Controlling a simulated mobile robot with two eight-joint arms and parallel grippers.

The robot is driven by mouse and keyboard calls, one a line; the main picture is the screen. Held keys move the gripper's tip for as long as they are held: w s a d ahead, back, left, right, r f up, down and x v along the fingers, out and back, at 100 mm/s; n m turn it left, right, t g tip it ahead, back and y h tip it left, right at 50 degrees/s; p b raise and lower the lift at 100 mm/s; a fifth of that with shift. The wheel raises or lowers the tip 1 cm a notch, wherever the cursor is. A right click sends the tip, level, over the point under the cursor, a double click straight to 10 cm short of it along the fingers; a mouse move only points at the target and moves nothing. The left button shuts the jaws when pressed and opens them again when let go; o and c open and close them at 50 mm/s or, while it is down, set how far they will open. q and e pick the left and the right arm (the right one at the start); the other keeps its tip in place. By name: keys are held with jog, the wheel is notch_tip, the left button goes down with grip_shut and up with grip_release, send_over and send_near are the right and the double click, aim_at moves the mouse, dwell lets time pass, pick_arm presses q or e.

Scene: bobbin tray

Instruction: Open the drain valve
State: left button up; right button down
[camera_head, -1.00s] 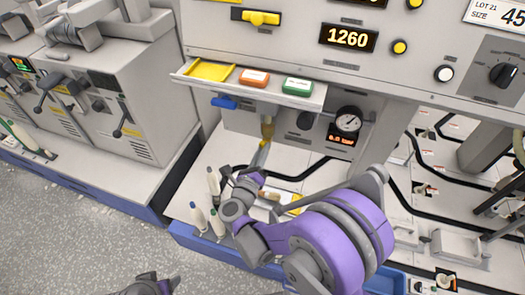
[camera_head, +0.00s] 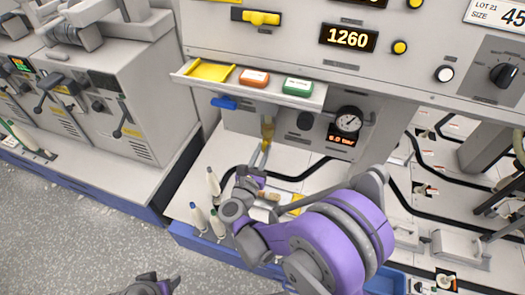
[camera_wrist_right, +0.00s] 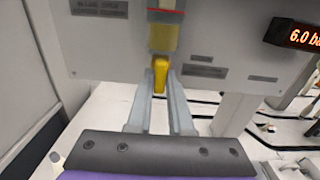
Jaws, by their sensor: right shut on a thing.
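The drain valve is a small yellow handle (camera_wrist_right: 160,77) below a translucent yellowish bowl (camera_wrist_right: 162,38) in the right wrist view. The bowl also shows under the panel in the head view (camera_head: 267,131). My right gripper (camera_wrist_right: 161,86) has its two grey fingers on either side of the yellow handle and is shut on it, from below. In the head view the right gripper (camera_head: 262,155) reaches up under the bowl. My left gripper (camera_head: 160,286) shows only partly at the bottom edge, away from the machine; its jaw opening is unclear.
A gauge (camera_head: 348,121) and a display reading 6.0 bar (camera_wrist_right: 306,36) are right of the bowl. A blue lever (camera_head: 224,103) is to its upper left. A shelf (camera_head: 318,95) with coloured trays juts out above. Several bobbin-like pegs (camera_head: 198,216) stand below left.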

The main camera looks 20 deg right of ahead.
dwell(0.5)
jog(key=c, duration=1.1)
grip_release()
jog(key=shift+s+a, duration=0.1)
jog(key=v, duration=1)
jog(key=shift+s+a, duration=0.2)
jog(key=shift+s, duration=0.1)
